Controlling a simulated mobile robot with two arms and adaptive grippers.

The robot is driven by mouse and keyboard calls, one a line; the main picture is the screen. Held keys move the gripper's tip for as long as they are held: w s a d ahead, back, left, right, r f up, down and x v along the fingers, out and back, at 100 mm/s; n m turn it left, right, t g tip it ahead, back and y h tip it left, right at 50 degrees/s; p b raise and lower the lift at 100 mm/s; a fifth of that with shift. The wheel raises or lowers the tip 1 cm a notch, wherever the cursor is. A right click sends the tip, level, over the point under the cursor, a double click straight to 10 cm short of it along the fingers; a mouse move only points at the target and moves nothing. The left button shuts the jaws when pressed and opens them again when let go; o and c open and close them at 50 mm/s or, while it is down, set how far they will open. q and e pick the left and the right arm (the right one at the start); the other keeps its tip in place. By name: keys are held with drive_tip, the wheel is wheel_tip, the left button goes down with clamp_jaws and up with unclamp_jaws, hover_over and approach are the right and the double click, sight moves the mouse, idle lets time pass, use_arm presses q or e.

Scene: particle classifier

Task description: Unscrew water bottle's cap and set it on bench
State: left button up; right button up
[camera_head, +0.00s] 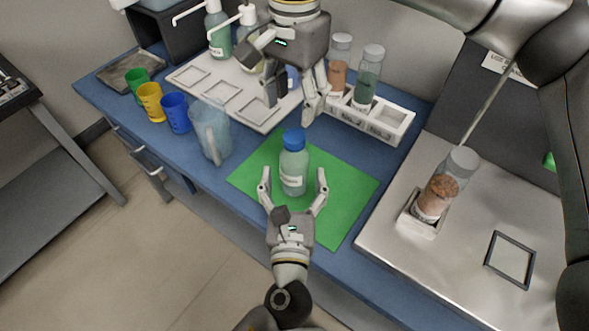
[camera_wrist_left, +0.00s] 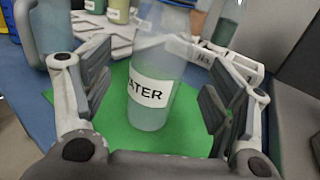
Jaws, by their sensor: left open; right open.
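The water bottle (camera_head: 293,172) stands upright on a green mat (camera_head: 345,190), with its blue cap (camera_head: 294,139) on top. In the left wrist view the bottle (camera_wrist_left: 152,98) shows its label between the fingers, and its cap is out of frame. My left gripper (camera_head: 293,182) is open, with one finger on each side of the bottle's lower body; I see gaps between the fingers and the bottle. My right gripper (camera_head: 290,108) is open and empty, above and behind the bottle, pointing down near the white tray.
A clear pitcher (camera_head: 212,135) and green, yellow and blue cups (camera_head: 150,101) stand on the blue bench at left. A white rack (camera_head: 385,122) with jars is behind the mat. A metal platform with a brown-filled jar (camera_head: 440,187) is at right. The mat's right part is clear.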

sight(294, 161)
use_arm(q)
drive_tip(key=shift+w+d, duration=0.1)
drive_tip(key=shift+w, duration=2.45)
